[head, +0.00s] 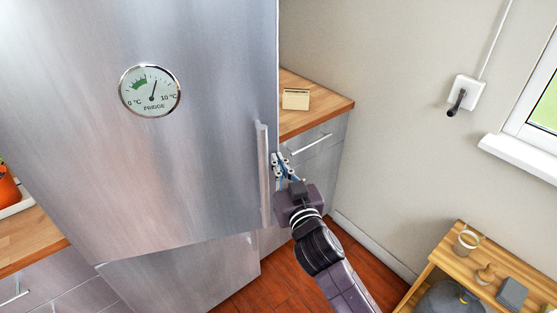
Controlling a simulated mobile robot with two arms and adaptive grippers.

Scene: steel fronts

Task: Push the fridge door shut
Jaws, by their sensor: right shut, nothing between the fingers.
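The fridge door (190,170) is a large brushed-steel front filling the left half of the head view. It has a round dial thermometer (150,91) and a vertical bar handle (263,175) near its right edge. I cannot tell from this angle how wide any gap behind the door is. My right gripper (280,162) is shut and empty, just right of the handle by the door's right edge. I cannot tell whether it touches the door. My left gripper is not in view.
A lower steel front (185,278) is below the door. A wooden counter (320,101) with a small cream block (295,99) is behind, above a steel drawer. A wooden shelf unit (470,255) stands at lower right. Wooden floor (262,294) shows between.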

